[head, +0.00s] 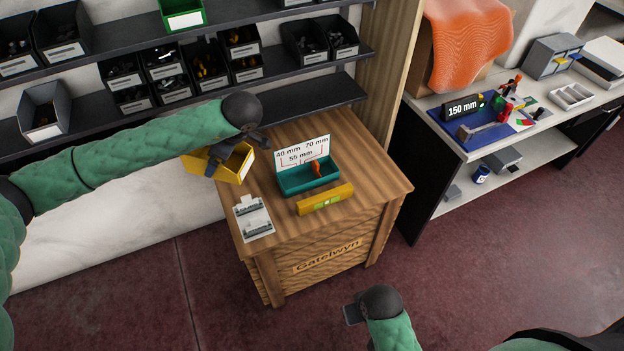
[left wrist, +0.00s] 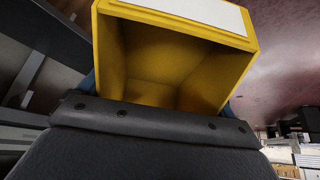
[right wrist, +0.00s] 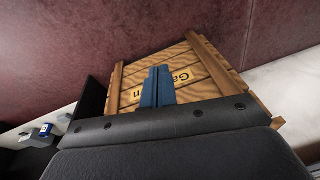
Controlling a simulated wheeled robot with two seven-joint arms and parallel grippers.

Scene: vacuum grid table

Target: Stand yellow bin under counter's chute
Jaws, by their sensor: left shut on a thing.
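The yellow bin (head: 232,166) is off the shelves, tilted, at the left edge of the wooden counter (head: 375,180). My left gripper (head: 215,158) is shut on it. In the left wrist view the bin (left wrist: 243,70) opens toward the camera; its visible inside is empty and a white label strip lies along one edge. Whether the bin touches the counter top is unclear. I cannot make out a chute. My right gripper (head: 352,313) is low in front of the counter; its blue fingers (right wrist: 157,87) are together and empty in the right wrist view.
On the counter stand a teal tray (head: 296,184) with a millimetre sign (head: 302,152), a yellow level (head: 325,200) and a white sheet with metal parts (head: 253,217). Shelves of dark bins (head: 45,112) line the back. A white bench (head: 560,95) stands right.

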